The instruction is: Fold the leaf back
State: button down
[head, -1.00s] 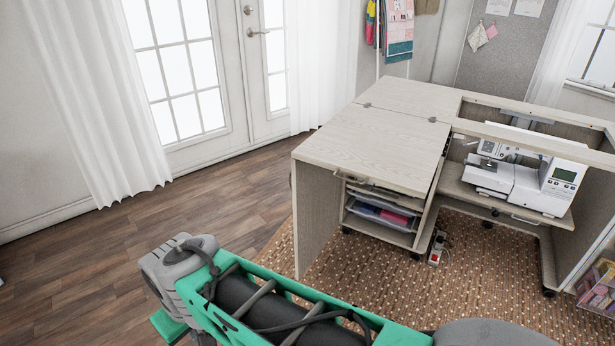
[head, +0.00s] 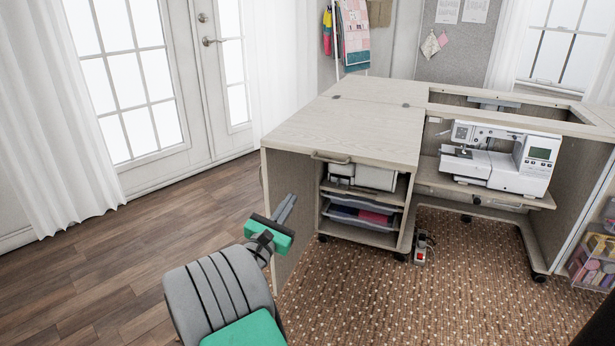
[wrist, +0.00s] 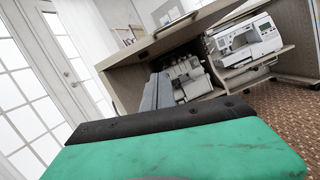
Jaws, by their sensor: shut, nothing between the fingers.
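The cabinet's pale wood leaf (head: 345,128) lies flat and level with the rear top, with hinges along the seam at its back. A handle (head: 329,158) is on its front edge. A side panel (head: 288,200) hangs down below the leaf's left end. My gripper (head: 290,203) is shut and empty in front of the side panel, below and left of the handle. In the wrist view its grey fingers (wrist: 157,95) point toward the cabinet, and the leaf's edge with the handle (wrist: 175,22) is above them.
A sewing machine (head: 497,158) sits on a lowered shelf at right, below the open top frame. A serger and drawers (head: 360,212) are under the leaf. A power strip (head: 421,247) lies on the rug. The wood floor (head: 140,240) at left is clear.

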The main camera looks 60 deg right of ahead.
jog(key=d+r+p, duration=0.3)
jog(key=d+r, duration=0.3)
jog(key=d, duration=0.3)
jog(key=shift+d, duration=0.2)
jog(key=shift+r+p, duration=0.15)
jog(key=shift+p, duration=0.15)
